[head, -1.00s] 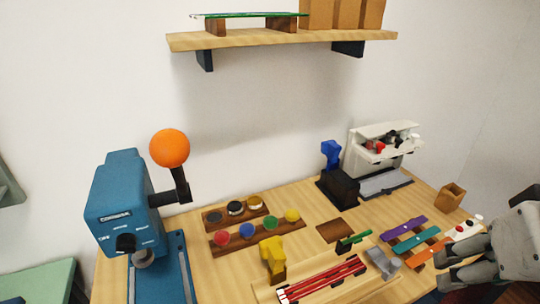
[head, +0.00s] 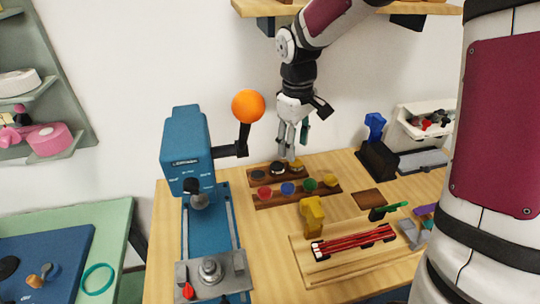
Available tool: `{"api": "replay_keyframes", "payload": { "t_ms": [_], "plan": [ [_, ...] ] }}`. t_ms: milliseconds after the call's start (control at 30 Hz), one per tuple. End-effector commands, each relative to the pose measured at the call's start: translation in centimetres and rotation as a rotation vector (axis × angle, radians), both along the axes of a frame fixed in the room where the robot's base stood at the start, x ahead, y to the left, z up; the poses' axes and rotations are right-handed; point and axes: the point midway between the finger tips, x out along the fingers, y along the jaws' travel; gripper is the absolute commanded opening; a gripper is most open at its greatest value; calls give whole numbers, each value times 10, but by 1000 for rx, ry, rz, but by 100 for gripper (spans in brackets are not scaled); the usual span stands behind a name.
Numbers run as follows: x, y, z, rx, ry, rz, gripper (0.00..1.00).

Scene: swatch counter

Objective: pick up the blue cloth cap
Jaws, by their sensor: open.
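The blue cloth cap (head: 287,188) sits in the front wooden strip (head: 298,198), between a red cap (head: 264,192) and a green cap (head: 310,184). A yellow cap (head: 330,179) is at the strip's right end. My gripper (head: 289,152) points down in the head view, with its fingers just above the rear wooden strip in the picture. It is open, holds nothing and is apart from the blue cap. The exact height of its fingertips is hard to tell.
A rear strip (head: 272,180) holds dark and gold round pieces (head: 296,165). A blue press (head: 187,150) with an orange ball (head: 248,106) stands left of my gripper. A yellow block-like tool (head: 312,213) and a tray of red rods (head: 352,242) are in front. A shelf is above.

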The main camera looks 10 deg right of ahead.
Motion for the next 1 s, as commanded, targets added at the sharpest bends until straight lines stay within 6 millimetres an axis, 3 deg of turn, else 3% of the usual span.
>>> {"api": "replay_keyframes", "payload": {
  "t_ms": [267, 633, 1000],
  "plan": [
    [16, 2, -27, 43, 25, 42, 47],
    [17, 2, -91, 43, 25, 42, 47],
    [17, 4, -122, 43, 26, 41, 47]
  ]
}}
